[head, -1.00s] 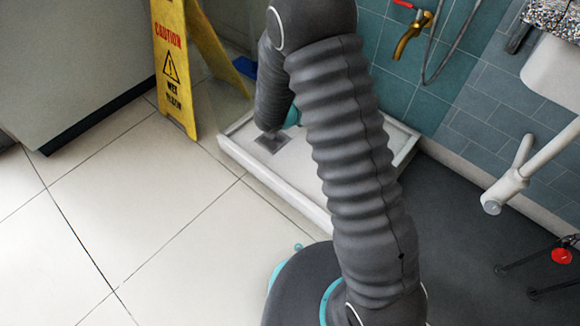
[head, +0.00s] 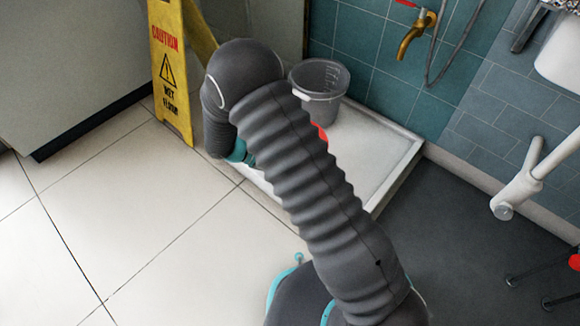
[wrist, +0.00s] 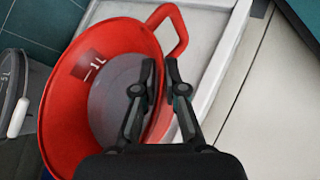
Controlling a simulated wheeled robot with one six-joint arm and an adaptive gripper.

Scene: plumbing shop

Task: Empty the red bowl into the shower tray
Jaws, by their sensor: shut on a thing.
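The red bowl (wrist: 60,115) fills the left half of the wrist view, with a loop handle at its upper right and white marks on its inner wall. A smooth grey surface shows inside it; I cannot tell whether this is liquid or the bottom. My gripper (wrist: 160,72) is shut on the bowl's right rim. In the head view only a red sliver of the bowl (head: 321,131) shows past my arm, and my fingers are hidden. The white shower tray (head: 375,165) lies on the floor against the tiled wall. Its edge also shows in the wrist view (wrist: 232,45).
A grey bucket (head: 322,85) stands at the back of the tray. A yellow caution sign (head: 168,75) stands left of the tray. A brass tap (head: 415,38) is on the wall above. White pipework (head: 520,185) is at the right. The floor (head: 130,220) at front left is clear.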

